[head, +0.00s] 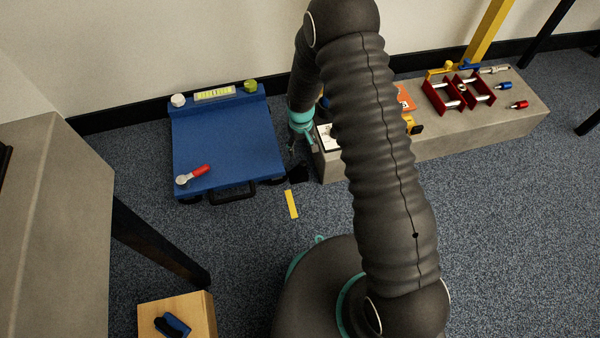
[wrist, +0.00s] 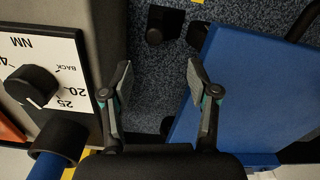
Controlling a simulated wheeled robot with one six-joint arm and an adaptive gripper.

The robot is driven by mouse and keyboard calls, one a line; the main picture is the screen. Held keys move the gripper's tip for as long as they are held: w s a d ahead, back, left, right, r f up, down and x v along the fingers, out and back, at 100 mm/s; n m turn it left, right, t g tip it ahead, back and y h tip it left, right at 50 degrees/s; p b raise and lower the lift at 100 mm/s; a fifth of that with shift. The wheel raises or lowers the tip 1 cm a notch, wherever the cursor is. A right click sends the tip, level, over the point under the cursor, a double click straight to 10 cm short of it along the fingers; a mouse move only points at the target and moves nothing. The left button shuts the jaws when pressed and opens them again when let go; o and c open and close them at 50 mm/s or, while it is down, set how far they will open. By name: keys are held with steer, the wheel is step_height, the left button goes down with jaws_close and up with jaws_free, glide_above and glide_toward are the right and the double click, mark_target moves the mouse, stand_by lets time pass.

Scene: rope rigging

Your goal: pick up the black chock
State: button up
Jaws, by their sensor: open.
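A small black block, which looks like the black chock (head: 299,172), lies on the carpet by the front right corner of the blue platform. In the wrist view the black chock (wrist: 155,25) shows near the top, beyond my fingertips, with one end face toward the camera. My gripper (wrist: 159,72) is open and empty, with bare carpet between its fingers. In the head view my gripper (head: 299,143) points down into the gap between platform and bench, just behind the chock, partly hidden by my arm.
The blue platform (head: 228,147) stands left of the gap, with a dark wheel (wrist: 196,35) beside the chock. The concrete bench (head: 470,125) bounds the right, carrying a dial panel (wrist: 66,82). A yellow floor strip (head: 291,204) lies in front. The carpet nearer me is mostly clear.

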mark_target(303, 162)
step_height(303, 162, down, 6)
steer(key=shift+w+d+f+b, duration=0.1)
steer(key=shift+d+f+b, duration=0.1)
steer(key=shift+f, duration=0.7)
steer(key=shift+d+f+b, duration=0.1)
steer(key=shift+f+b, duration=0.05)
steer(key=shift+f, duration=0.7)
steer(key=shift+w+d+f+b, duration=0.1)
steer(key=shift+f+b, duration=0.1)
steer(key=shift+f, duration=0.7)
jaws_close()
